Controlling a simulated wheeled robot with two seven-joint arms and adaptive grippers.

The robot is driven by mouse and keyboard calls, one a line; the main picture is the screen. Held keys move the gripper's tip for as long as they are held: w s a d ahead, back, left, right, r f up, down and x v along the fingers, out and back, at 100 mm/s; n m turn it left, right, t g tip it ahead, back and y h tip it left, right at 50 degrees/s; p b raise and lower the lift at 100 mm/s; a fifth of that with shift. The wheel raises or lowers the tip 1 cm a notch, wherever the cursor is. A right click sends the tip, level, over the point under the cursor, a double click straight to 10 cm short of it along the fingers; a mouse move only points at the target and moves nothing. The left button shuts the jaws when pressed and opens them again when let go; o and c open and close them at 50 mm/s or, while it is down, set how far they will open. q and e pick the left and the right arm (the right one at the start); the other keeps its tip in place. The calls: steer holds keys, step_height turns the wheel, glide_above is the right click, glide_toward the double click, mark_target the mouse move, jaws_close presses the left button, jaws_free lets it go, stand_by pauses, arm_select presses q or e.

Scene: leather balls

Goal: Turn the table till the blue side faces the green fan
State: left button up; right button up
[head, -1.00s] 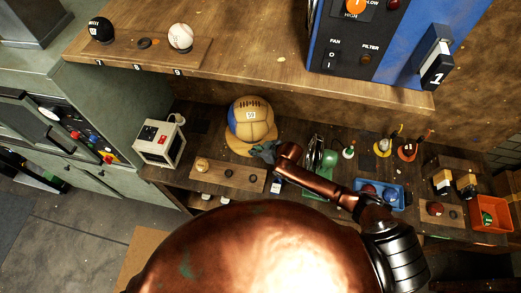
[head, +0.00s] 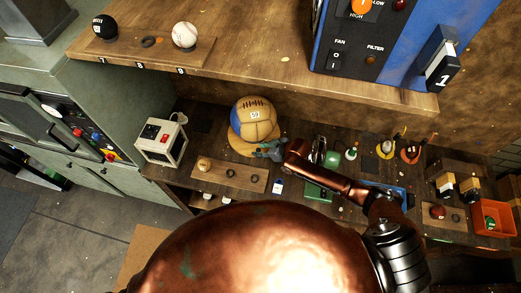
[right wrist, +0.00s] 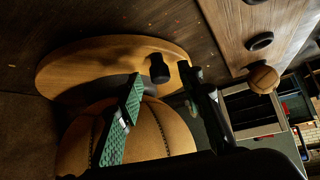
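A tan ball (head: 257,118) with a blue side (head: 237,125) sits on a round wooden turntable (head: 236,146) on the lower bench. The blue side faces left in the head view. The green fan (head: 333,160) stands to the right, partly hidden by my right arm. My right gripper (head: 268,151) is at the turntable's front right edge. In the right wrist view its green-padded fingers (right wrist: 161,73) are spread, with a black peg (right wrist: 158,68) of the turntable (right wrist: 85,65) between their tips; gaps show on both sides. My left gripper is out of view.
A wooden board (head: 228,176) with a small ball and rings lies in front of the turntable. A white box (head: 161,140) stands to the left. An upper shelf (head: 250,65) overhangs behind. A blue tray and an orange bin (head: 491,217) are on the right.

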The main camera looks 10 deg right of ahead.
steer(key=v, duration=1.2)
steer(key=shift+s+f, duration=0.1)
steer(key=shift+s, duration=0.05)
